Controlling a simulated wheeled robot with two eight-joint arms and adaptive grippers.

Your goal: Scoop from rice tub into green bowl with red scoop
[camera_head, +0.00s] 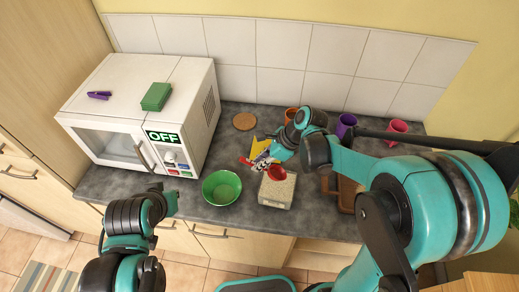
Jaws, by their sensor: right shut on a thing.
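The green bowl (221,188) stands upright on the dark counter, left of the rice tub. The rice tub (270,202) is a pale square container with light contents. The red scoop (277,173) is over the back part of the tub, its bowl end pointing right. My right gripper (263,161) is shut on the red scoop's handle, just behind the tub. Whether the scoop touches the rice or holds any is too small to tell. My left gripper (170,203) is low at the counter's front edge, left of the bowl; its fingers do not show clearly.
A white microwave (110,95) with a green block (156,97) and purple clip (99,95) on top stands left. A yellow object (259,147) lies behind my gripper. Orange, purple (346,122) and pink (397,127) cups stand at the back. A brown board (347,192) is right of the tub.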

